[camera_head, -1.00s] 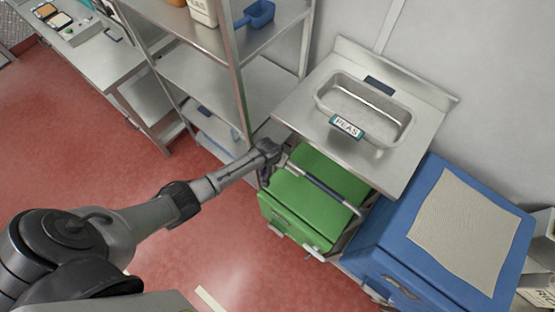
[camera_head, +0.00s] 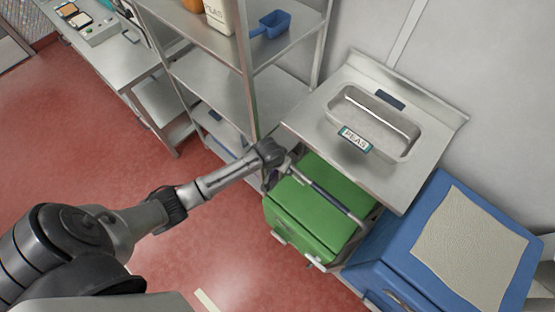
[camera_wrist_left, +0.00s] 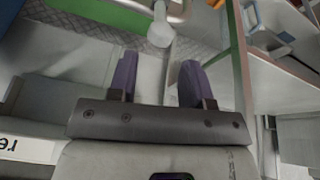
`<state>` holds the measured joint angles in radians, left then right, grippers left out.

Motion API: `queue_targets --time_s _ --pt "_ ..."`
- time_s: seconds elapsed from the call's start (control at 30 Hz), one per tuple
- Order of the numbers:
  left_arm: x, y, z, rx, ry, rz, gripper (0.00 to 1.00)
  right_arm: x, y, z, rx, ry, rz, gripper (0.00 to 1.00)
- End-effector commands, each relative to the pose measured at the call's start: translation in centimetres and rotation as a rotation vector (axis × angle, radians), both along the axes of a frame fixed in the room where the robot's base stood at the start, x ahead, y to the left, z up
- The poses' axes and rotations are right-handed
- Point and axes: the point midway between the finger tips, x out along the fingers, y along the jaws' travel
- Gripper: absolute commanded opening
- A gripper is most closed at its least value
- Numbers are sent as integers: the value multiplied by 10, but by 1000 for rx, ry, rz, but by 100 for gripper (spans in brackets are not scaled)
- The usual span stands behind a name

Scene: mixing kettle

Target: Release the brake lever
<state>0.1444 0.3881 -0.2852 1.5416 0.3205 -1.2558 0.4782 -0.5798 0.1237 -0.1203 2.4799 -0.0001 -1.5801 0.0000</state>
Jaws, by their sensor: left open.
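A green lidded bin or cart (camera_head: 310,215) stands partly under the steel table, with a grey bar across its top. Pale lever-like parts (camera_head: 315,263) stick out low on its front; I cannot tell which is the brake lever. My left gripper (camera_head: 270,182) is at the bin's upper left corner, its fingers mostly hidden by the wrist. In the left wrist view my left gripper (camera_wrist_left: 158,80) is open, with nothing between its dark purple fingers. A pale round-ended lever (camera_wrist_left: 160,28) lies beyond the fingertips, near a green edge (camera_wrist_left: 100,15). My right gripper is not in view.
A steel table (camera_head: 310,110) holds a tray labelled PEAS (camera_head: 385,125). A blue bin (camera_head: 395,255) stands right of the green one. Steel shelving (camera_head: 210,85) rises behind my left arm. Red floor (camera_head: 70,140) is open at left.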

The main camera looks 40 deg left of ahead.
Motion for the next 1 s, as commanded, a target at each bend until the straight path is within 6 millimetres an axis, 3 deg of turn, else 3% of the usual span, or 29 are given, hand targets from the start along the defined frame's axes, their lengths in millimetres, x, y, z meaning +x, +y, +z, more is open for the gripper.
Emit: queue_targets --time_s 0.2,0.4,1.0 --pt "-10 0 28 0 -1 -2 45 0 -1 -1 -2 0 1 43" --pt "-14 0 41 0 0 0 45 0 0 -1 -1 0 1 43" --pt "-15 0 45 0 0 0 45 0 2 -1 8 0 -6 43"
